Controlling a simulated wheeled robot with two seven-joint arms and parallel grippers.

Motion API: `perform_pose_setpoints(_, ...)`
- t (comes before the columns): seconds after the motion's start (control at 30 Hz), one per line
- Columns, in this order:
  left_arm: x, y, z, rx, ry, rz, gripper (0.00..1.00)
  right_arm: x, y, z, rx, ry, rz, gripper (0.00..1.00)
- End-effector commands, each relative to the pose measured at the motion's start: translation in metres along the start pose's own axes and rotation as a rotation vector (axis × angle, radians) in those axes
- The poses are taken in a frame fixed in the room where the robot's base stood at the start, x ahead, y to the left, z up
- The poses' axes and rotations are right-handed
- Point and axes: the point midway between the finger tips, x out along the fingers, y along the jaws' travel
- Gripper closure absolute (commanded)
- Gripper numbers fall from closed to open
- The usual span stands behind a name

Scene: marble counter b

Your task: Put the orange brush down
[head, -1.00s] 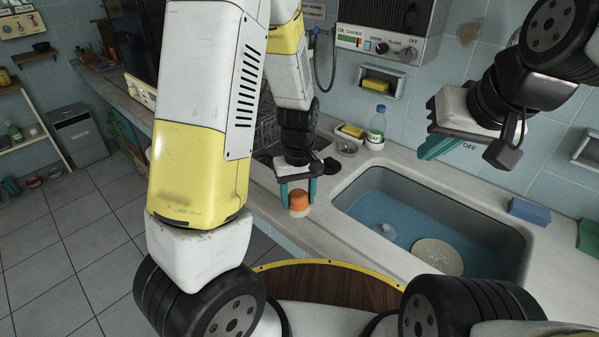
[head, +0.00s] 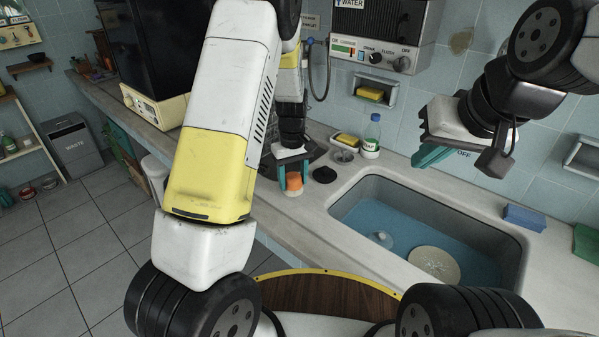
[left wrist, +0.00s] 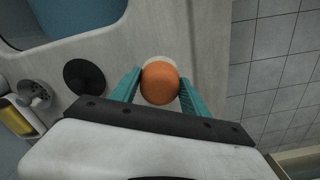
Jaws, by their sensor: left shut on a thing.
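The orange brush (head: 294,182) has a rounded orange top and a pale lower part. It stands upright at the counter (head: 318,211), left of the sink, between the teal fingers of my left gripper (head: 292,179). In the left wrist view the brush (left wrist: 160,83) sits between both fingertips (left wrist: 160,88), which are shut on it. Whether its base touches the counter is hard to tell. My right gripper (head: 432,157) hangs above the right of the sink, apart from the brush; its finger gap is not clear from this angle.
The sink (head: 345,215) holds blue water and a pale plate (head: 434,263). A black stopper (head: 324,174) lies just right of the brush. A bottle (head: 371,137) and a yellow sponge (head: 347,140) stand behind. A blue sponge (head: 525,217) lies at the right. The counter's front edge is close.

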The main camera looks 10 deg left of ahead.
Motion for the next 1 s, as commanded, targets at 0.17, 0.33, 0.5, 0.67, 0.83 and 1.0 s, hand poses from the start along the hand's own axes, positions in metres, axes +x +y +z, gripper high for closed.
perform_pose_setpoints(0.17,0.015,0.002,-0.007,0.001,-0.003,-0.003,0.98,0.0,0.0,0.0,0.0,0.0,0.0,1.0)
perform_pose_setpoints(0.33,0.036,0.002,-0.007,0.0,-0.001,-0.001,0.98,0.0,0.0,0.0,0.0,0.0,0.0,1.0)
perform_pose_setpoints(0.5,0.036,0.002,-0.007,0.0,0.001,0.0,0.98,0.0,0.0,0.0,0.0,0.0,0.0,1.0)
perform_pose_setpoints(0.67,0.038,0.002,-0.007,0.0,0.0,0.0,0.98,0.0,0.0,0.0,0.0,0.0,0.0,1.0)
perform_pose_setpoints(0.83,0.039,0.002,-0.007,0.0,0.0,0.0,0.25,0.0,0.0,0.0,0.0,0.0,0.0,1.0)
perform_pose_setpoints(1.0,0.039,0.002,-0.007,0.001,0.0,0.0,0.25,0.0,0.0,0.0,0.0,0.0,0.0,1.0)
